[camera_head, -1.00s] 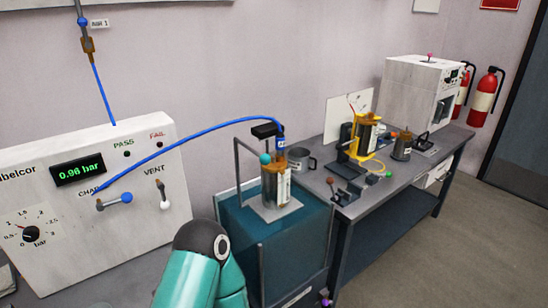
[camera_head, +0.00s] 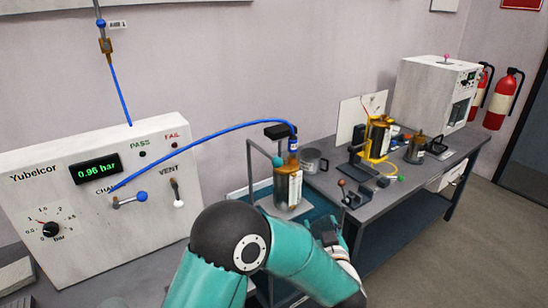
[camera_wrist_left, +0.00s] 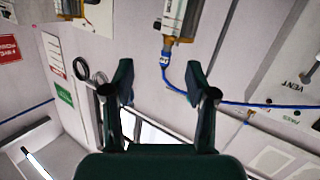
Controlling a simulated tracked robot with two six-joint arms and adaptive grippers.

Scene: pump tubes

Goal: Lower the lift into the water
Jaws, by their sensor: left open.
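The lift stands over the teal water tank (camera_head: 318,212). Its grey post and frame (camera_head: 250,165) carry a black top (camera_head: 276,131) and a teal knob (camera_head: 277,161). A brown-and-silver pump tube (camera_head: 289,187) stands upright on the lift plate, which looks to be at the tank's top. A blue hose (camera_head: 215,140) runs to the tube. My left gripper (camera_head: 325,231) is small and partly hidden by my arm, in front of the tank. In the left wrist view my left gripper (camera_wrist_left: 162,88) is open and empty, with the tube (camera_wrist_left: 178,17) beyond its fingers.
The Yubelcor panel (camera_head: 95,205) at left reads 0.96 bar. A grey mug (camera_head: 313,161) stands beside the tank. The floor at right is clear.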

